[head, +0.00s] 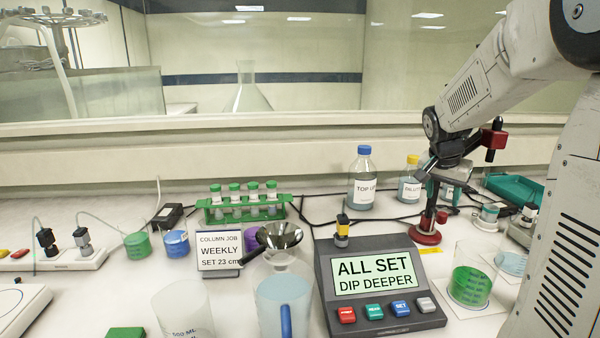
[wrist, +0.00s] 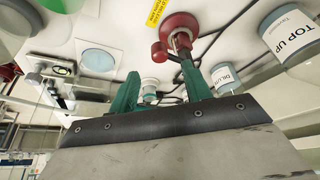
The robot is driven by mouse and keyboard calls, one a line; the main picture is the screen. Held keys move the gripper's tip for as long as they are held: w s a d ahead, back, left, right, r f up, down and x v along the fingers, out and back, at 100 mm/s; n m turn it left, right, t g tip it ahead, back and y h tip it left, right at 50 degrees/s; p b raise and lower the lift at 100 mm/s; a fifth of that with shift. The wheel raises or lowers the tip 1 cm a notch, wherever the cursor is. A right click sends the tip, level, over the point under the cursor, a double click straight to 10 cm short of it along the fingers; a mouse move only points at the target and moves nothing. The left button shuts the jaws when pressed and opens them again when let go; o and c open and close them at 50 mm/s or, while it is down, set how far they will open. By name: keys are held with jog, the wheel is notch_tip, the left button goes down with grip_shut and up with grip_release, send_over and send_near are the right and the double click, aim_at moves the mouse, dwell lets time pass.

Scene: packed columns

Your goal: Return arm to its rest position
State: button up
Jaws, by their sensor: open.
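My gripper (head: 438,182) hangs at the end of my arm at the right of the head view, above the bench. In the wrist view, my gripper (wrist: 160,88) shows two teal fingers standing apart, with nothing held between them. A red stand (head: 425,237) is close to my gripper in the head view; it also shows beyond the fingers in the wrist view (wrist: 178,28). I cannot tell whether the fingers touch the stand.
A TOP UP bottle (head: 364,188) stands left of my gripper. A display box (head: 376,280) reads "ALL SET DIP DEEPER". A beaker of green content (head: 470,287) stands at right, near my arm. A green tube rack (head: 243,210) is at the back. Open air lies above the bench.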

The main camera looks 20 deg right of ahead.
jog(key=s+a+n+y, duration=0.2)
jog(key=s+a+n, duration=0.4)
jog(key=s+a, duration=0.5)
jog(key=s+a+n+y, duration=0.2)
jog(key=s+a+n, duration=0.5)
jog(key=s+a, duration=0.5)
jog(key=a, duration=0.7)
jog(key=shift+s+a+r+g, duration=0.2)
jog(key=shift+s+a+g, duration=0.1)
jog(key=shift+a, duration=0.05)
